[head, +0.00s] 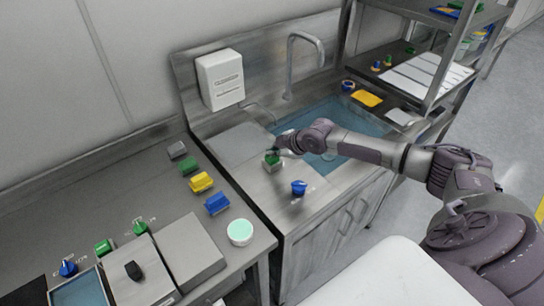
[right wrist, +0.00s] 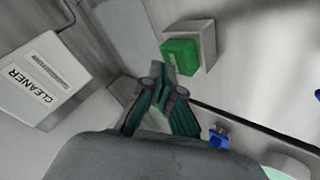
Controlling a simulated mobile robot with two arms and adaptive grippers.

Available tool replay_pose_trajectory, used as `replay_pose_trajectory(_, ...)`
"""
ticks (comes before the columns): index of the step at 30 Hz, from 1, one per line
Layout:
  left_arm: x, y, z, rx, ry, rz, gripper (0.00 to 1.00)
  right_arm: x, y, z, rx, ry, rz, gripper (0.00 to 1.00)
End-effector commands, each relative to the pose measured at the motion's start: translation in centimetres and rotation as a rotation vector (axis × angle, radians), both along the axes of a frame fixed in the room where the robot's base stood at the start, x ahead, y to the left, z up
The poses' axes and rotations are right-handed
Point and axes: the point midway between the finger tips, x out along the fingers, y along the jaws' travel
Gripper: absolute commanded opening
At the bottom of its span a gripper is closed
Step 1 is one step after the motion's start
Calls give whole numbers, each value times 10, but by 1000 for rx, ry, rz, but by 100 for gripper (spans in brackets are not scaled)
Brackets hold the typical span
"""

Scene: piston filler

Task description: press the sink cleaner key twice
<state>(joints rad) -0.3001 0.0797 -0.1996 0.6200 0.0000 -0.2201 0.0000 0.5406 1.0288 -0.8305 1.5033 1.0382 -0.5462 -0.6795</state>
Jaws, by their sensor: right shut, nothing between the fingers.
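The green key (head: 272,158) stands on a small grey block on the steel deck in front of the sink. In the right wrist view, a green key on a grey block (right wrist: 181,57) lies just beyond my fingertips. My right gripper (head: 278,148) reaches in from the right and is shut and empty, its tips close beside the key. It also shows in the right wrist view (right wrist: 165,80). I cannot tell whether the fingers touch the key. The white cleaner box (head: 221,79) hangs on the back panel; its CLEANER label is readable in the right wrist view (right wrist: 43,80). My left gripper is not in view.
A blue knob (head: 299,187) sits on the deck near the key. The tap (head: 304,52) rises behind the basin (head: 340,112). On the left counter are yellow (head: 201,181) and blue (head: 217,203) blocks and a round tub (head: 240,232). A shelf rack (head: 440,80) stands right.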

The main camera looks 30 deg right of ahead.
Motion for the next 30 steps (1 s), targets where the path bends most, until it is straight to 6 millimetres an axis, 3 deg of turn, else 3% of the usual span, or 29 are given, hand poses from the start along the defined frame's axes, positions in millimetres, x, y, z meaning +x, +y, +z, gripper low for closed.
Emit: replay_pose_trajectory(30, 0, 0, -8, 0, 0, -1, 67, -1, 0, -14, 0, 2, 1, 0)
